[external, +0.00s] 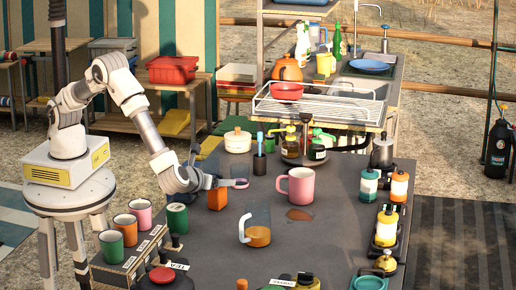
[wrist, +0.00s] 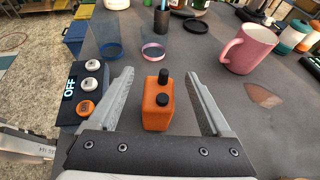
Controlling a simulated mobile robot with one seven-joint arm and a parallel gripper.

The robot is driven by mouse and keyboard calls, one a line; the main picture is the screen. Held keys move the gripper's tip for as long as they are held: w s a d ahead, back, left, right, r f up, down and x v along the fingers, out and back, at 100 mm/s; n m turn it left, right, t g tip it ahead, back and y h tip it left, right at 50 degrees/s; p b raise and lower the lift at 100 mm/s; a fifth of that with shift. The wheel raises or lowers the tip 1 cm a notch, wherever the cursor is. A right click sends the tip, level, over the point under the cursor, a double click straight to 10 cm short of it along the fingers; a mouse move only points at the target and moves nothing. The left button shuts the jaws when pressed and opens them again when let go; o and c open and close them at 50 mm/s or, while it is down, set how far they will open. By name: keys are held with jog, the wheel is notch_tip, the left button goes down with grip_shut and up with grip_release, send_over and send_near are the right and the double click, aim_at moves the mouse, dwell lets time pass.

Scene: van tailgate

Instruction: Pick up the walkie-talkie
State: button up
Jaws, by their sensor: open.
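The walkie-talkie is a small orange box with two black knobs on top. It stands upright on the dark grey table in the wrist view (wrist: 157,107) and at the table's left part in the external view (external: 217,200). My gripper (wrist: 159,78) is open, with one finger to each side of the walkie-talkie and a visible gap on both sides. In the external view my gripper (external: 213,183) is close above and around it, partly hiding its top. I cannot tell how far down the fingers reach beside it.
A dark box marked OFF (wrist: 85,95) with knobs is close left of my left finger. Two clear glasses, blue-based (wrist: 110,50) and pink-based (wrist: 153,52), stand beyond. A pink mug (external: 300,186) is to the right. A glass jug (external: 257,236) stands nearer the front.

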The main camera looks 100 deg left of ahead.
aim_at(222, 189)
notch_tip(222, 189, down, 3)
jog(key=shift+r, duration=0.15)
jog(key=shift+x, duration=1.55)
grip_shut()
